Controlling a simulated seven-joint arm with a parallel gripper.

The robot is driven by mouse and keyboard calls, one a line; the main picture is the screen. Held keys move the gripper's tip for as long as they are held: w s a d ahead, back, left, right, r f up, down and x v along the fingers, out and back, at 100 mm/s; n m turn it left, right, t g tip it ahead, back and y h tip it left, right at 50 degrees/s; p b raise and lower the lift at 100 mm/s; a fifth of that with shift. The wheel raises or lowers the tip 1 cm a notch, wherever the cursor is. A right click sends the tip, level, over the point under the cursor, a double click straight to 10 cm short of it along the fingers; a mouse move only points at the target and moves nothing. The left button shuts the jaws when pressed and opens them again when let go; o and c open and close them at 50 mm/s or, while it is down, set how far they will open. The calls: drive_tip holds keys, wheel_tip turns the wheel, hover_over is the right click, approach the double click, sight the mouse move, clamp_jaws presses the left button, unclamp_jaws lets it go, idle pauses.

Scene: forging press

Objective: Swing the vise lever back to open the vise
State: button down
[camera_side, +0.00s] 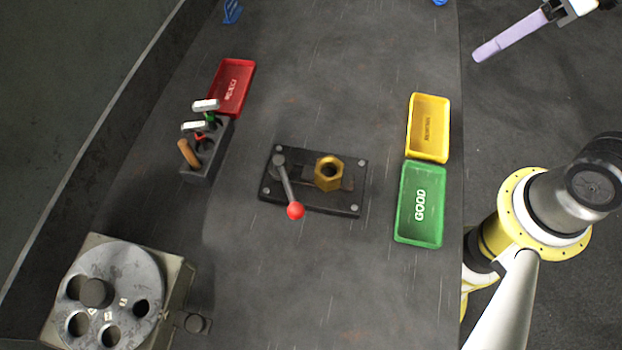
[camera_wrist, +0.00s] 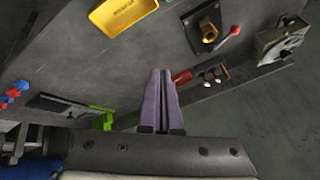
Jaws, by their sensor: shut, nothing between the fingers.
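The vise is a dark plate (camera_side: 338,207) bolted near the middle of the table in the side view. Its lever (camera_side: 287,187) runs from a pivot at the plate's upper left down to a red ball knob (camera_side: 295,211) at the front edge. A brass hex nut (camera_side: 329,173) sits on the vise. The vise lever's red knob also shows in the wrist view (camera_wrist: 235,30), beside the nut (camera_wrist: 208,34). My gripper (camera_side: 476,57) is at the upper right, past the table edge and far from the lever. Its purple fingers (camera_wrist: 161,72) are together and empty.
A yellow tray (camera_side: 428,128) and a green GOOD tray (camera_side: 421,205) lie right of the vise. A red reject tray (camera_side: 234,88) and a tool holder (camera_side: 205,150) stand to the left. A round machine (camera_side: 111,292) is at lower left. The table around the vise is clear.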

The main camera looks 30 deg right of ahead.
drive_tip(key=w+a+f+n+g+y, duration=0.1)
drive_tip(key=w+a+g+y, duration=0.15)
drive_tip(key=a, duration=0.35)
drive_tip(key=w+a+f+g+y, duration=0.1)
drive_tip(key=w+a+f, duration=0.15)
drive_tip(key=a, duration=0.35)
drive_tip(key=g, duration=0.3)
approach(287, 185)
drive_tip(key=s+d+r, duration=0.2)
drive_tip(key=s+d, duration=0.1)
drive_tip(key=d, duration=0.1)
drive_tip(key=shift+a+f+y, duration=0.2)
drive_tip(key=shift+a+y, duration=0.05)
drive_tip(key=shift+a, duration=0.15)
drive_tip(key=x, duration=1)
drive_tip(key=shift+s, duration=0.15)
drive_tip(key=shift+a, duration=0.1)
